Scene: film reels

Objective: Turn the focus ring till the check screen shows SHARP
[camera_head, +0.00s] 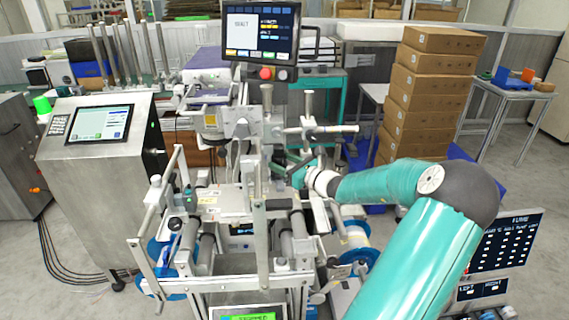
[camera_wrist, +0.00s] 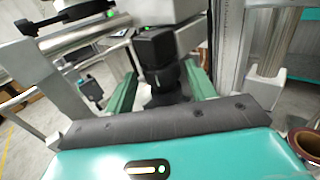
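My gripper (camera_wrist: 160,82) shows in the wrist view with its two green fingers apart, one on each side of a dark stepped cylinder (camera_wrist: 160,48) that looks like a lens. Gaps show between the fingers and the cylinder. I cannot make out a separate focus ring on it. In the head view my teal arm reaches from the lower right to the middle of the machine (camera_head: 225,200), where its gripper end is partly hidden among the metal parts. A monitor (camera_head: 262,33) above the machine shows a white panel with a small, unclear word and coloured lines. I cannot read SHARP on it.
A steel console with a screen (camera_head: 100,123) stands at left. Rollers and upright bars crowd the machine around my gripper. A small green-lit display (camera_head: 248,314) is at the bottom, and a dark screen (camera_head: 508,242) at lower right. Stacked cardboard boxes (camera_head: 428,88) stand behind my arm.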

